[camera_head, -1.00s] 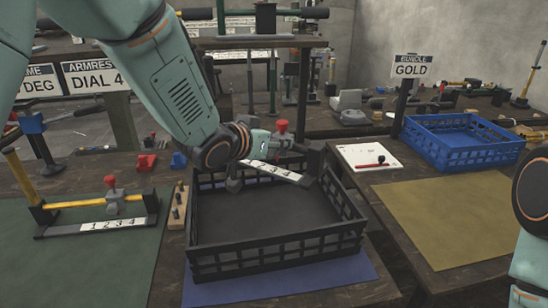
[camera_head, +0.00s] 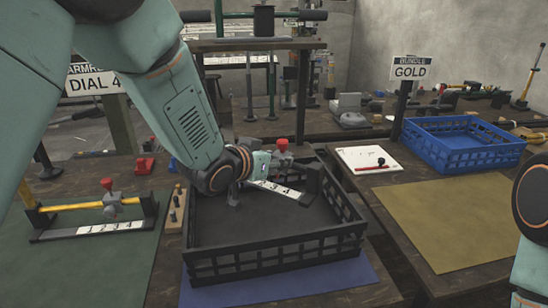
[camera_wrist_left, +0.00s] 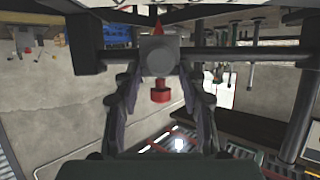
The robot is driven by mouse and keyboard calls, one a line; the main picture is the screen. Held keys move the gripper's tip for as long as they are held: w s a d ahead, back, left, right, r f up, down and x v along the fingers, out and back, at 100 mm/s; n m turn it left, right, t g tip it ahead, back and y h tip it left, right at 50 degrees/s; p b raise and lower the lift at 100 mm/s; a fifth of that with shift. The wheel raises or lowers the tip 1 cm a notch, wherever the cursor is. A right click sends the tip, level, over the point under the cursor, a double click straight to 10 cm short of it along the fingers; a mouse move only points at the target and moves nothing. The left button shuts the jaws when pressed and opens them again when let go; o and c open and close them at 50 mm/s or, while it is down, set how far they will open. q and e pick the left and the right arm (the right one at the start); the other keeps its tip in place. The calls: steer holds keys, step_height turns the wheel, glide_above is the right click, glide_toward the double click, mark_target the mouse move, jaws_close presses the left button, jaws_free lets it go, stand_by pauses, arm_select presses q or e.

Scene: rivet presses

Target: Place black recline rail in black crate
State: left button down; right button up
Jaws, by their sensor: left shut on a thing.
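The black recline rail (camera_head: 311,180) has a white numbered strip (camera_head: 275,187), a grey slider block and a red knob (camera_head: 281,145). It is tilted at the back of the black crate (camera_head: 275,262), low inside the crate's outline; I cannot tell whether it touches the floor. My left gripper (camera_head: 260,165) is shut on it. In the left wrist view the fingers close around the grey block (camera_wrist_left: 158,55), with the black bar (camera_wrist_left: 235,57) across behind. The crate stands on a blue mat (camera_head: 330,282). My right gripper is out of view; only part of its arm shows at right.
A similar rail with a yellow bar (camera_head: 75,206) lies on a green mat at left. A small wooden block with dark pegs (camera_head: 173,212) stands beside the crate's left wall. A blue crate (camera_head: 460,155) sits at right behind a bare gold mat (camera_head: 445,215).

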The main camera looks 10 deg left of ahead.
arm_select(q)
steer(key=c, duration=1.1)
jaws_free()
steer(key=o, duration=0.3)
steer(key=shift+s+r, duration=0.2)
steer(key=shift+s, duration=0.05)
steer(key=shift+o, duration=0.2)
steer(key=shift+w, duration=0.1)
steer(key=shift+w+f, duration=0.1)
steer(key=shift+r, duration=0.3)
steer(key=p+v, duration=0.1)
steer(key=v, duration=1.1)
steer(key=shift+r+p, duration=0.3)
steer(key=shift+p, duration=0.05)
